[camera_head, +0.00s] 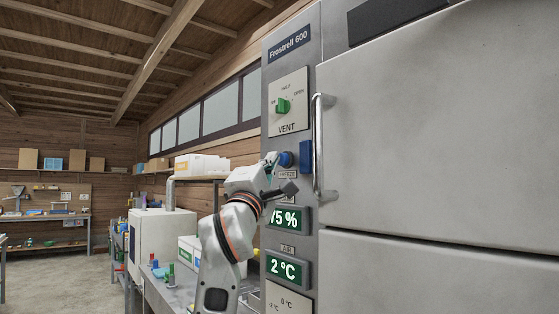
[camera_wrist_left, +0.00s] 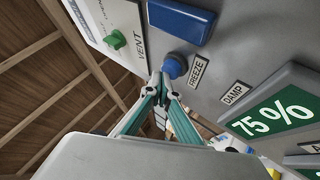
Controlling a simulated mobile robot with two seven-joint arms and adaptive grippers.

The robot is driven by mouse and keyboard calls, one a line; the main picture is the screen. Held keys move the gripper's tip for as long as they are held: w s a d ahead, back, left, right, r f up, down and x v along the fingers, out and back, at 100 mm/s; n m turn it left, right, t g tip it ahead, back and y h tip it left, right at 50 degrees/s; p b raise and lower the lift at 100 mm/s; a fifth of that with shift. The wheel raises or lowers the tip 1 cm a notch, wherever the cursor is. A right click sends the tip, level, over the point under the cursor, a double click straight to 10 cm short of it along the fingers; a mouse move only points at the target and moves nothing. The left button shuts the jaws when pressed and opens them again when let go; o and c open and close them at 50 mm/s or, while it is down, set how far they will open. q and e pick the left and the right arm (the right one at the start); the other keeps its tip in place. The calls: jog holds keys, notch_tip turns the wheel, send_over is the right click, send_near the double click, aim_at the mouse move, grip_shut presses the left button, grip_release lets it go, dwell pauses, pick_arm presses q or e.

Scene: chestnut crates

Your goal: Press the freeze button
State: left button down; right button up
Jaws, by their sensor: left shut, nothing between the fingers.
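The freeze button is a round blue button (camera_head: 286,159) on the grey front panel of the Frostrell 600 cabinet, just above its FREEZE label. It also shows in the left wrist view (camera_wrist_left: 175,66), with the FREEZE label (camera_wrist_left: 197,70) beside it. My left gripper (camera_head: 272,160) is shut and empty, with its tips at the button. In the left wrist view the closed fingertips (camera_wrist_left: 162,80) overlap the button's near edge. I cannot tell whether they touch or press it. My right gripper is in neither view.
A blue rectangular block (camera_head: 306,156) sits right beside the button. A green vent knob (camera_head: 283,106) is above, and the 75 % display (camera_head: 287,219) and 2 °C display (camera_head: 287,267) are below. The metal door handle (camera_head: 318,150) stands out at the right. A cluttered bench lies left.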

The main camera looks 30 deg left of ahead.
pick_arm(q)
jog(key=shift+w+d, duration=0.1)
jog(key=shift+w, duration=0.2)
jog(key=shift+s, duration=0.1)
dwell(0.3)
jog(key=shift+s+a, duration=0.3)
jog(key=shift+s, duration=0.4)
jog(key=shift+s+a+p, duration=0.2)
jog(key=shift+s+a, duration=0.2)
jog(key=shift+s, duration=0.5)
jog(key=shift+s+a+p, duration=0.25)
jog(key=shift+s+a, duration=0.1)
jog(key=shift+s, duration=0.6)
jog(key=shift+s+a+p, duration=0.2)
jog(key=shift+s+a, duration=0.2)
jog(key=shift+s, duration=0.5)
